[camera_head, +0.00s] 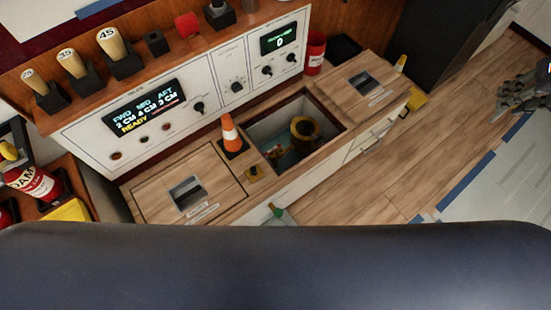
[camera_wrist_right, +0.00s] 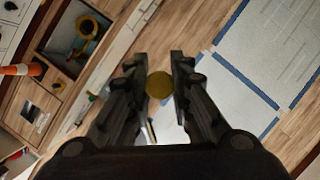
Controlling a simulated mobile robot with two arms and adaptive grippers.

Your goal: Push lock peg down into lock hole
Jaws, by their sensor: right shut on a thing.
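My right gripper (camera_head: 530,88) is at the right edge of the head view, over the floor and well away from the counter. In the right wrist view its two fingers (camera_wrist_right: 159,80) are closed on a round brass-coloured piece (camera_wrist_right: 159,86), which looks like the head of the lock peg. Most of that piece is hidden. A small brass fitting (camera_head: 255,172), likely the lock hole, sits on the counter by the open hatch's near left corner. It also shows in the wrist view (camera_wrist_right: 58,88), far left of the fingers. My left gripper is not in view.
The open hatch (camera_head: 338,122) holds a yellow ring-shaped part (camera_head: 304,129). An orange cone (camera_head: 231,133) stands beside it. A control panel (camera_head: 185,95) rises behind the counter. A red can (camera_head: 315,54) stands at the back. The wooden floor (camera_head: 445,140) between counter and gripper looks mostly clear.

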